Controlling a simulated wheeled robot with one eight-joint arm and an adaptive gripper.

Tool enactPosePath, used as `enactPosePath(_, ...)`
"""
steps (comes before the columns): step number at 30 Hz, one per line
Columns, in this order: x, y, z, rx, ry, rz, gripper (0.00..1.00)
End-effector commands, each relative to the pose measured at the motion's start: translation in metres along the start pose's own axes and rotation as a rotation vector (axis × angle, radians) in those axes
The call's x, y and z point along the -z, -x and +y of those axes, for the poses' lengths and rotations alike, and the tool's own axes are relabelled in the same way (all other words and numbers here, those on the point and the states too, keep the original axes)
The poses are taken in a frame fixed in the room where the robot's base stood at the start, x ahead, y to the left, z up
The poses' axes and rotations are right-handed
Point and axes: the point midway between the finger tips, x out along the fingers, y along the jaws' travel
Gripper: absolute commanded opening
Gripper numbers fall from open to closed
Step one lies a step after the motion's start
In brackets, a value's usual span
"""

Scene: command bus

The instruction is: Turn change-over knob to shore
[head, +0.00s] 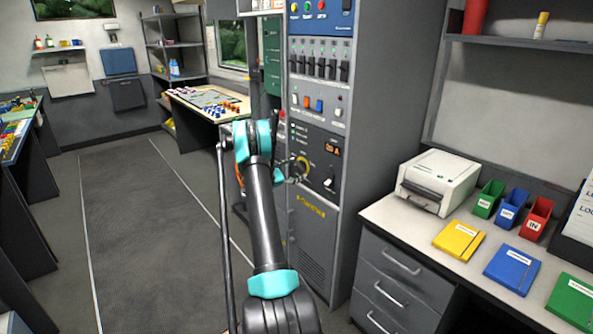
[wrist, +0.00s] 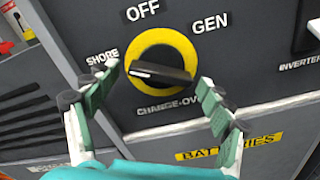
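The change-over knob (wrist: 160,72) is a black bar handle on a yellow ring, on a dark panel. Its bar lies nearly level in the wrist view, its left end towards the SHORE label (wrist: 103,57); I cannot tell which end is the pointer. The OFF label (wrist: 143,9) is above and the GEN label (wrist: 209,25) upper right. My gripper (wrist: 158,78) is open, its fingertips on either side of the knob; contact is not clear. In the head view the yellow ring (head: 304,164) shows partly behind my gripper (head: 292,172).
Rows of switches (head: 318,67) are above. A desk with a printer (head: 438,181) stands to the right, and a table (head: 212,100) is behind on the left. The floor aisle (head: 140,230) is clear.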

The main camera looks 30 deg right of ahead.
Motion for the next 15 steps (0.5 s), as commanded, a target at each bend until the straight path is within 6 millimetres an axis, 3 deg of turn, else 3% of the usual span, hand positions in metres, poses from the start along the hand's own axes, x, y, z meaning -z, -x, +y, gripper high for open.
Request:
enactPosePath(9,-0.001,0.002,0.0,0.0,0.0,-0.001,0.83)
enactPosePath(15,0.0,0.025,0.001,-0.002,0.0,0.0,0.83)
